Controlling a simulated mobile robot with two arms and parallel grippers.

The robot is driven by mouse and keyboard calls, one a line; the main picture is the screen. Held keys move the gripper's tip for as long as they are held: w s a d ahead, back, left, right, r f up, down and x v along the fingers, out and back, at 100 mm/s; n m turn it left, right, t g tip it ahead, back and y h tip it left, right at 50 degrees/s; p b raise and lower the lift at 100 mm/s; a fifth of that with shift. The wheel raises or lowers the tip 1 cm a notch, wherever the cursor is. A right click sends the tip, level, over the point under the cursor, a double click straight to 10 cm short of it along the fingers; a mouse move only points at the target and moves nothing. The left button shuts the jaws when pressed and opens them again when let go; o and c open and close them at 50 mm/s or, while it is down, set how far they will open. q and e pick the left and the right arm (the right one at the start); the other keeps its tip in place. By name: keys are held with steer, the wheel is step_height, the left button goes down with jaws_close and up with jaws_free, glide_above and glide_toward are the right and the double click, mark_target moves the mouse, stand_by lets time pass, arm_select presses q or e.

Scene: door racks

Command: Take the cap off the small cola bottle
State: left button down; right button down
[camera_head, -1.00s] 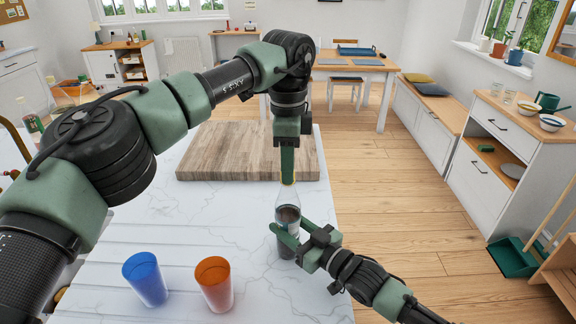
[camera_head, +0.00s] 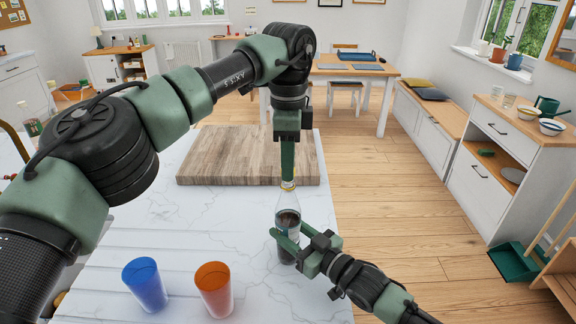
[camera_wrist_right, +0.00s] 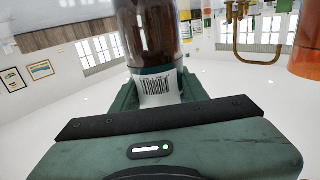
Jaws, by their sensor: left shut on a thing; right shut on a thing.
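The small cola bottle (camera_head: 288,218) stands upright near the right edge of the marble counter, dark cola in its lower part. My right gripper (camera_head: 290,243) is shut around its lower body. The right wrist view shows the dark bottle (camera_wrist_right: 150,38) close up, with a barcode label between the fingers. My left gripper (camera_head: 288,180) points straight down over the bottle and is shut at its top, on the cap. A pale yellowish ring shows right at the fingertips. The fingers mostly hide the cap, and I cannot tell whether it is apart from the neck.
A wooden board (camera_head: 225,155) lies on the counter behind the bottle. A blue cup (camera_head: 146,284) and an orange cup (camera_head: 214,289) stand at the front left. The marble counter (camera_head: 215,215) between the cups and board is clear.

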arm_select(q)
steer(key=shift+r, duration=0.15)
steer(key=shift+r, duration=1.9)
arm_select(e)
steer(key=c, duration=0.7)
jaws_free()
